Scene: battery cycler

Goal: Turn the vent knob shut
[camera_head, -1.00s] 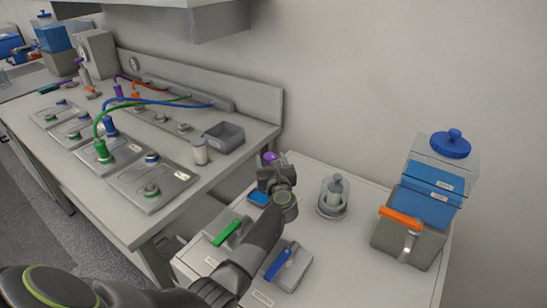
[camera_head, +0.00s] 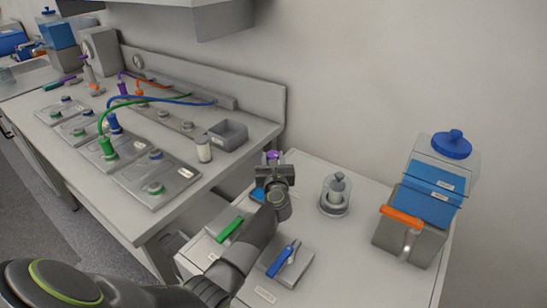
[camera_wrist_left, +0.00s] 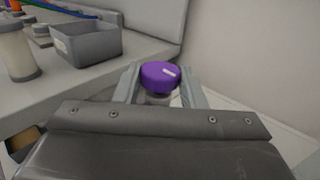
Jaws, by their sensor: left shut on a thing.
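The purple vent knob (camera_head: 272,154) stands at the back left of the low white table. My left gripper (camera_head: 273,165) is shut on the knob, with a finger at either side. The knob's grey stem shows just below it, and the gripper body hides its base. My right gripper is in neither view.
A blue-lidded container (camera_head: 430,190) with an orange handle and a glass-covered grey part (camera_head: 335,194) stand to the right. Green (camera_head: 230,229) and blue (camera_head: 283,259) levers lie in front. The bench with a grey bin (camera_head: 228,134) is at left.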

